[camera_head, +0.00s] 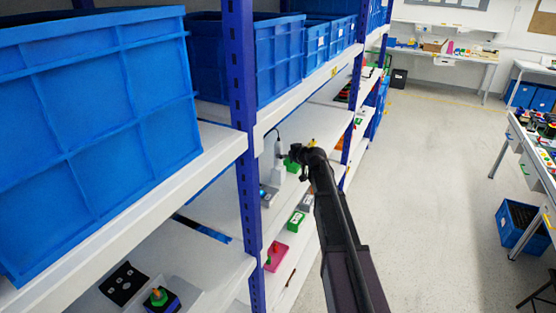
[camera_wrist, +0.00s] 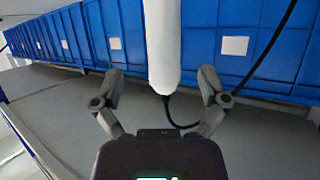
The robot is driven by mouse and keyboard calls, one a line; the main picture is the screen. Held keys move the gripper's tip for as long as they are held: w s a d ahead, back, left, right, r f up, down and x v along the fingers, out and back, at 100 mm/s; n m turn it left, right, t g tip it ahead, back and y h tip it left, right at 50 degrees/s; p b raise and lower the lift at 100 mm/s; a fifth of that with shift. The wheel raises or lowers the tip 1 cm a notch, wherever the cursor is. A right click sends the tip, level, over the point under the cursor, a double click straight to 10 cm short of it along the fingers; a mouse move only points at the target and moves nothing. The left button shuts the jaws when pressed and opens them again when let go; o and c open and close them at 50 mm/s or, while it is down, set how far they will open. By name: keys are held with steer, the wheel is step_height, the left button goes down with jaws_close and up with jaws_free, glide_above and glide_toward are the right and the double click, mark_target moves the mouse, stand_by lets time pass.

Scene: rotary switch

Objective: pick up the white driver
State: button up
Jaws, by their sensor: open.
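The white driver (camera_wrist: 162,45) is a smooth white cylinder in the upper middle of the wrist view, with a black cable at its rounded end. Its other end is cut off by the frame's top edge. In the head view it appears as a small white upright shape (camera_head: 278,148) on the middle shelf, just left of my gripper (camera_head: 296,155). In the wrist view my gripper (camera_wrist: 161,80) is open, with one finger to each side of the driver's line. No contact shows, and I cannot tell how far the driver lies between the fingers.
A blue shelf post (camera_head: 243,110) stands left of my arm. Large blue bins (camera_head: 95,130) fill the upper shelf. Small items, including a green box (camera_head: 296,221) and a pink box (camera_head: 276,256), sit on a lower shelf. The floor (camera_head: 430,170) to the right is clear.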

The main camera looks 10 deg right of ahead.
mark_target(281, 152)
stand_by(0.3)
steer(key=shift+b+x, duration=0.95)
steer(key=shift+x, duration=1.65)
steer(key=shift+s+a+r, duration=0.1)
steer(key=shift+a, duration=0.1)
jaws_close()
